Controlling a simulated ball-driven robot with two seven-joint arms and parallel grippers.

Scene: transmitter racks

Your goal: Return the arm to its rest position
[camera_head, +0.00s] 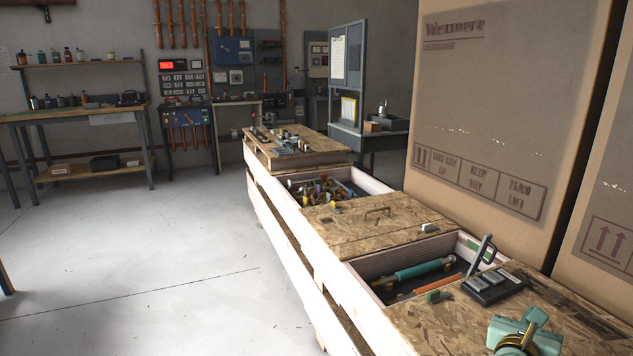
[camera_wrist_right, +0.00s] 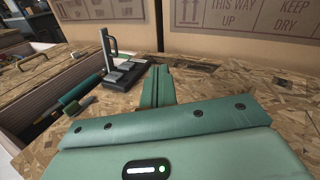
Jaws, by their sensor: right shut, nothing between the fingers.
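My right gripper (camera_head: 537,316) shows at the bottom right of the head view, teal, over the near chipboard crate lid (camera_head: 440,325). In the right wrist view its fingers (camera_wrist_right: 160,84) are together and empty, pointing over the lid toward the cardboard boxes. A dark pedal-like device with an upright grey lever (camera_wrist_right: 107,48) stands on the lid, just left of the fingertips and apart from them. The same device (camera_head: 490,287) is beyond my gripper in the head view. My left gripper is in neither view.
Open crate bays hold a teal cylinder (camera_head: 425,269) and many small coloured parts (camera_head: 320,190). Large cardboard boxes (camera_head: 490,110) rise along the right. A workbench (camera_head: 75,112) and wall panels stand at the back. The pale floor (camera_head: 150,270) on the left is clear.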

